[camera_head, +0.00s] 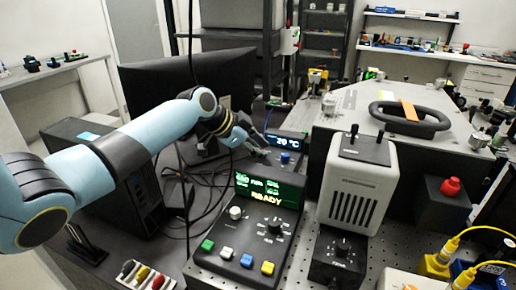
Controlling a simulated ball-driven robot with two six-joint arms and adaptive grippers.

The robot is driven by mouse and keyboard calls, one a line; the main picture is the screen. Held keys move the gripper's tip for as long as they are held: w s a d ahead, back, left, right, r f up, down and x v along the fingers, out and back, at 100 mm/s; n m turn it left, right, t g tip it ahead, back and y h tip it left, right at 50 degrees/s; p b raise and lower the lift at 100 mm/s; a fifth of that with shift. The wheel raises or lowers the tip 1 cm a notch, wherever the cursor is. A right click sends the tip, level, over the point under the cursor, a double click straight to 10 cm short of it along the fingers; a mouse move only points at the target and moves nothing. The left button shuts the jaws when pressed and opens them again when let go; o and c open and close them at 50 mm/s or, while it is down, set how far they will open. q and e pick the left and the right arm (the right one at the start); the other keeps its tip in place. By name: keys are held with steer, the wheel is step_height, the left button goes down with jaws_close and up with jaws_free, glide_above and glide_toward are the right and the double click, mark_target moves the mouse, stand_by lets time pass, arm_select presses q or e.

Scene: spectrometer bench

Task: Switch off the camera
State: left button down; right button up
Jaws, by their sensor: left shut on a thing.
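My left arm comes in from the left, and its gripper (256,140) is at the left side of a small box with a blue "20 °C" display (286,141) and a blue knob (285,157). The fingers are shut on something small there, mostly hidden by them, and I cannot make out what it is. No thing in view is clearly marked as the camera. In front stands a dark control box (243,258) with a green display reading "READY" (267,190), knobs and coloured buttons. My right gripper is not in view.
A black monitor (185,85) and a dark computer case (115,175) stand behind and below my left arm. A grey vented housing (357,187) stands right of the control box. A red button (450,186) is farther right. Cables lie left of the control box.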

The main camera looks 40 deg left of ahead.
arm_select(q)
steer(key=shift+w+a+r+g, duration=0.1)
steer(key=shift+w+r+g, duration=0.25)
steer(key=shift+w+g, duration=0.5)
steer(key=shift+w+a+n+g+h+b, duration=0.15)
steer(key=shift+n+g+h+b, duration=0.25)
steer(key=shift+g, duration=0.55)
steer(key=g+b, duration=0.1)
steer(key=b, duration=0.2)
steer(key=w+g+b, duration=0.1)
steer(key=b, duration=0.2)
steer(key=n+g+b, duration=0.1)
steer(key=g+b, duration=0.1)
steer(key=b, duration=0.1)
steer(key=shift+w+a+f+h, duration=0.15)
steer(key=shift+w+f+h, duration=0.15)
steer(key=shift+f, duration=0.1)
steer(key=shift+r+g+b, duration=0.15)
steer(key=shift+g+b, duration=0.15)
steer(key=shift+b, duration=0.65)
steer(key=c, duration=1.4)
jaws_free()
steer(key=shift+w, duration=0.1)
steer(key=shift+o, duration=0.2)
